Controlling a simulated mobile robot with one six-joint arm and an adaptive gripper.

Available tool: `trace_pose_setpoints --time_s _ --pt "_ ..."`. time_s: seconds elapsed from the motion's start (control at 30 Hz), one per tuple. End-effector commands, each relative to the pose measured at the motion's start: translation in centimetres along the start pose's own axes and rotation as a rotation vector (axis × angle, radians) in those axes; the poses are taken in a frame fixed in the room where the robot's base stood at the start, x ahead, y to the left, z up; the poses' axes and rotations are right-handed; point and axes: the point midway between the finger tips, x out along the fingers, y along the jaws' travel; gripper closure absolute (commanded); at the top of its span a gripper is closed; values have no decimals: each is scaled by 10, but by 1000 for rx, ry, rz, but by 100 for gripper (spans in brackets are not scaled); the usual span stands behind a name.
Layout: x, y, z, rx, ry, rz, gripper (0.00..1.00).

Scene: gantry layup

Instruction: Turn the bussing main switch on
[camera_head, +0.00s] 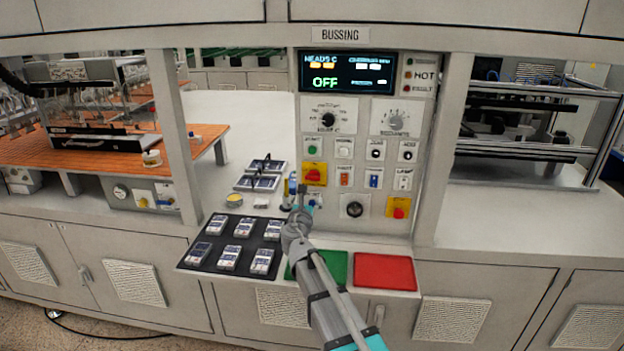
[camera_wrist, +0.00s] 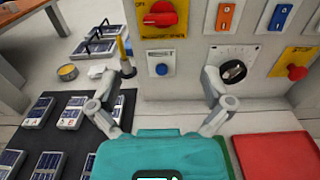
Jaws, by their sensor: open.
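The bussing panel (camera_head: 368,150) stands under a "BUSSING" sign, and its display (camera_head: 348,72) reads OFF. A red rotary knob on a yellow plate (camera_head: 314,174), likely the main switch, is at the panel's left. It also shows at the top of the wrist view (camera_wrist: 160,14), with its upper part cut off. The small label lettering is too blurred to read. My gripper (camera_head: 298,204) is in front of the panel's lower left, below the red knob. In the wrist view its fingers (camera_wrist: 168,72) are spread and empty, with a blue button (camera_wrist: 162,69) seen between them.
A red mushroom button (camera_wrist: 297,73) on yellow and a black dial (camera_wrist: 232,71) are at the lower right. A black mat (camera_head: 232,243) with several cells lies left. Green (camera_head: 335,266) and red (camera_head: 384,271) trays lie in front. A yellow upright object (camera_wrist: 121,48) stands near the left finger.

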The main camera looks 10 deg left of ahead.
Motion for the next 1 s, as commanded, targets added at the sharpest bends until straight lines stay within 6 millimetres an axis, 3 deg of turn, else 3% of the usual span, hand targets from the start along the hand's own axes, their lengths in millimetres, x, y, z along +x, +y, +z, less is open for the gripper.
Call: trace_pose_setpoints --time_s 0.37,1.0 --pt "26 0 0 2 1 -2 0" --pt "119 -2 0 2 1 -4 0"
